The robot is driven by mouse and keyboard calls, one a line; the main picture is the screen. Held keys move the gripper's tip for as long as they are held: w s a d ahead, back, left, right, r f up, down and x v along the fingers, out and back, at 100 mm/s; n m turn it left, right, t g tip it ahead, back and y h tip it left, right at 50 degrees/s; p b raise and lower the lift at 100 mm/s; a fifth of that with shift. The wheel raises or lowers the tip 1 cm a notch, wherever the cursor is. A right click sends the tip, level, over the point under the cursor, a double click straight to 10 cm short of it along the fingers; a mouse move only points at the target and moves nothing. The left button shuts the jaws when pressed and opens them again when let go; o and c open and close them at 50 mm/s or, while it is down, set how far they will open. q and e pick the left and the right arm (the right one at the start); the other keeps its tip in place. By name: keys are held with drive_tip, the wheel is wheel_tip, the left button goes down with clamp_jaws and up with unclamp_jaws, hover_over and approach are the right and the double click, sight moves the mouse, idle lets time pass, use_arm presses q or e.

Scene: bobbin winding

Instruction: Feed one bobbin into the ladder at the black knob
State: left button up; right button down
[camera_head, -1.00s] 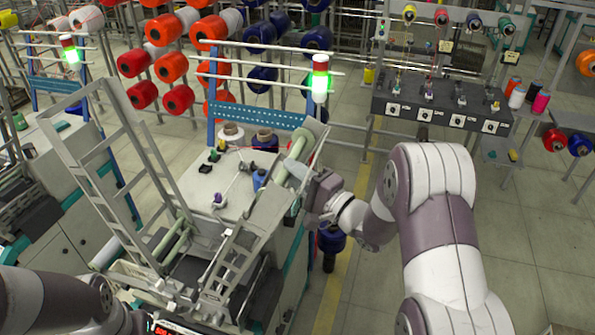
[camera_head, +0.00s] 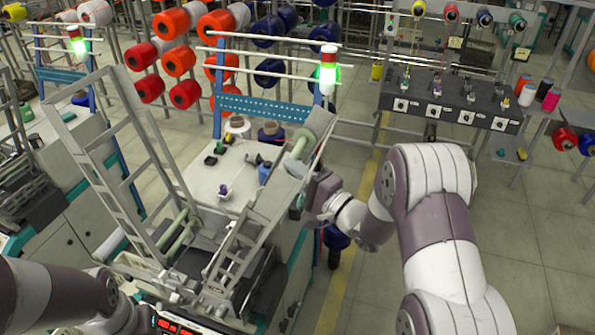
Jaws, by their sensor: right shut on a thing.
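The ladder is a grey metal frame with rungs; its tall left part (camera_head: 95,175) rises over the machine, and a shorter slanted part (camera_head: 243,240) stands at its right. A small purple-and-white bobbin (camera_head: 223,191) is on the machine's pale top. A small black knob-like part (camera_head: 210,160) shows behind it; I cannot tell whether it is the task's knob. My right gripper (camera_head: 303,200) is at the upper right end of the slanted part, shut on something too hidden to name. My left arm comes in at the lower left; its fingers do not show.
A signal lamp (camera_head: 328,72) glows green behind the machine. Racks of orange and blue spools (camera_head: 180,61) stand at the back. A grey control panel (camera_head: 448,107) with dials is at the upper right. Grey floor (camera_head: 540,225) is open on the right.

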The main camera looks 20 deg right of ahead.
drive_tip(key=shift+w+a+f+b, duration=0.15)
drive_tip(key=shift+a+f+b, duration=0.15)
drive_tip(key=shift+f, duration=0.3)
drive_tip(key=shift+w+a+f+b, duration=0.15)
drive_tip(key=shift+f+b, duration=0.25)
drive_tip(key=shift+f, duration=0.15)
drive_tip(key=f+b, duration=0.1)
drive_tip(key=a+f+b, duration=0.1)
drive_tip(key=w+f+b, duration=0.1)
drive_tip(key=shift+a+f, duration=0.2)
drive_tip(key=shift+f, duration=0.2)
drive_tip(key=c, duration=0.6)
unclamp_jaws()
